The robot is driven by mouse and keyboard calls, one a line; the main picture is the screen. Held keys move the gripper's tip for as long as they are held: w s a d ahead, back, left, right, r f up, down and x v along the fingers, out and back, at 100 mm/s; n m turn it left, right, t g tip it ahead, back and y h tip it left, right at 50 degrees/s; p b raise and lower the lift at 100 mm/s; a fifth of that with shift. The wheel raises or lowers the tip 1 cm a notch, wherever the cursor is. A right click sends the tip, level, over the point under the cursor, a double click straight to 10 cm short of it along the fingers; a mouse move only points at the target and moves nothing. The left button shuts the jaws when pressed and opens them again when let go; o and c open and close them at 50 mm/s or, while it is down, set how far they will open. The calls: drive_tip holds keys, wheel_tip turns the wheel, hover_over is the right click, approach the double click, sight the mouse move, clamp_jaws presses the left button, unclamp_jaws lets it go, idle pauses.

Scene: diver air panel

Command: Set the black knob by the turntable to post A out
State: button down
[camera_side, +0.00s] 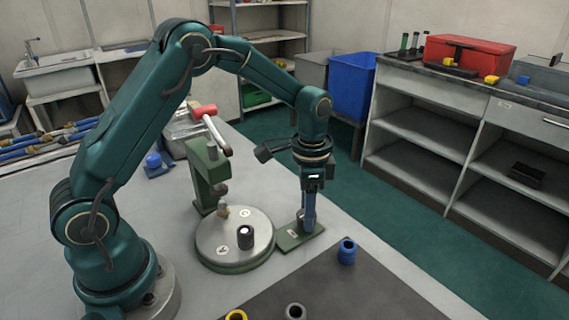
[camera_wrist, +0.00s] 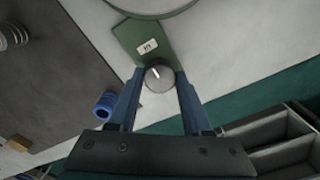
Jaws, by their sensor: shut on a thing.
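The knob (camera_wrist: 160,80) is a round dark grey cap with a white pointer line. It sits on a green plate (camera_wrist: 143,40) beside the turntable. In the wrist view the pointer line slants up and slightly left, towards a small white label whose marking I cannot read. My gripper (camera_wrist: 159,76) has its blue fingers shut on the knob, one on each side. In the side view my gripper (camera_side: 308,222) points straight down over the green plate (camera_side: 291,240), and its fingers hide the knob. The turntable (camera_side: 212,246) is a round silver disc left of it.
The turntable carries a black cylinder (camera_side: 245,238), a small brass piece (camera_side: 223,211) and white labels. A green press with a red handle (camera_side: 203,110) stands behind it. A blue ring-shaped part (camera_side: 346,252) stands on the dark mat (camera_side: 355,290). The bench right of the plate is clear.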

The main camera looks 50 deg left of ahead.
drive_tip(key=shift+r, duration=0.1)
drive_tip(key=shift+c, duration=1.7)
unclamp_jaws()
drive_tip(key=shift+r, duration=2.55)
